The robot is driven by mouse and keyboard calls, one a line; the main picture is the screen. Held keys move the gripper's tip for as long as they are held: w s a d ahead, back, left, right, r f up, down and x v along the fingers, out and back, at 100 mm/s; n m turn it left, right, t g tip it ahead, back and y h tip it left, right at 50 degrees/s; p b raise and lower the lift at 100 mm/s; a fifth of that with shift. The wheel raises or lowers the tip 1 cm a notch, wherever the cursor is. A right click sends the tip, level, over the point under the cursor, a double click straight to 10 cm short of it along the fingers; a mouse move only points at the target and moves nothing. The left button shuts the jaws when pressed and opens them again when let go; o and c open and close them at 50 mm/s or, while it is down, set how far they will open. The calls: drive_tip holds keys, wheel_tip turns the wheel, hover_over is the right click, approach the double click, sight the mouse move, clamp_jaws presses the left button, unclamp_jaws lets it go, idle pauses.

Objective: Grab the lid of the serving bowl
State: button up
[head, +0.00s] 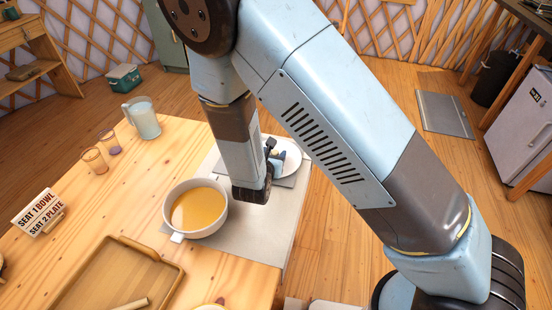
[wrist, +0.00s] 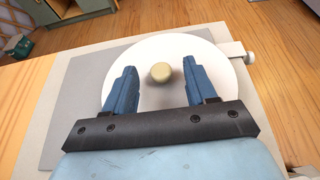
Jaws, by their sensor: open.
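The white serving bowl (head: 182,231) stands uncovered on the table, with orange soup in it. A white round lid (wrist: 215,90) with a beige knob (wrist: 160,72) lies on a grey mat in the wrist view. In the head view the lid (head: 292,157) is partly hidden behind my gripper (head: 270,160), to the right of the bowl. My gripper, also in the wrist view (wrist: 160,82), is open and empty. Its two blue fingers are over the lid, one on each side of the knob in the picture. Whether they touch the lid cannot be told.
A pitcher (head: 142,118) and two small glasses (head: 95,161) stand at the table's back left. A wooden tray (head: 115,275) lies in front, with a seat sign (head: 38,212) at the left. The table's right edge is close beside the mat (head: 245,230).

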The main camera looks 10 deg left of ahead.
clamp_jaws()
idle(0.5)
